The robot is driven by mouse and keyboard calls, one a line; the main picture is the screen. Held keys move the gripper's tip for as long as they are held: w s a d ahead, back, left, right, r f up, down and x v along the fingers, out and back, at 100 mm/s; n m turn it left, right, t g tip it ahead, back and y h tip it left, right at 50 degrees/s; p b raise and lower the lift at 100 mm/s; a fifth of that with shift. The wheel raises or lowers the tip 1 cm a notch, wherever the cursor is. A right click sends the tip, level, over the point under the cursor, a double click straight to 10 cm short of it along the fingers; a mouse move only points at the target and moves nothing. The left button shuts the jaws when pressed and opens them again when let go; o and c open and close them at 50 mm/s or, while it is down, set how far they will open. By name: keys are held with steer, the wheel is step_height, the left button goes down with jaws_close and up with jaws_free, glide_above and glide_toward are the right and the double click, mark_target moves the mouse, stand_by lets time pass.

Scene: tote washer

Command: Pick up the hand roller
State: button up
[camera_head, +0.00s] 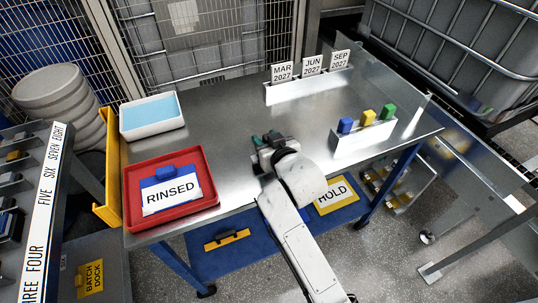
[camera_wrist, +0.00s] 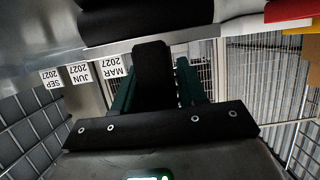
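My gripper (camera_head: 267,137) is low over the middle of the steel table, its teal fingers apart. In the wrist view my gripper (camera_wrist: 155,82) has an upright black piece between its fingers. A thick black cylinder lies across the top of that view, and together they look like the hand roller (camera_wrist: 145,22). I cannot tell whether the fingers press on the black piece or only stand on either side of it. In the head view the hand roller cannot be made out clearly; the gripper and wrist cover that spot.
A red tray (camera_head: 212,198) with a RINSED card and a white tub (camera_head: 126,134) stand at the table's left. A white rack (camera_head: 337,153) with blue, yellow and green pieces stands at the right. A date-card holder (camera_head: 285,95) is at the back. Bare steel lies between them.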

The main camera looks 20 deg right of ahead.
jaws_close()
steer(key=shift+r, duration=0.15)
steer(key=shift+r, duration=0.6)
steer(key=s+r, duration=1.1)
steer(key=s, duration=0.3)
steer(key=shift+d+r+b, duration=0.15)
steer(key=shift+r+b, duration=0.15)
steer(key=shift+c, duration=0.7)
jaws_free()
jaws_close()
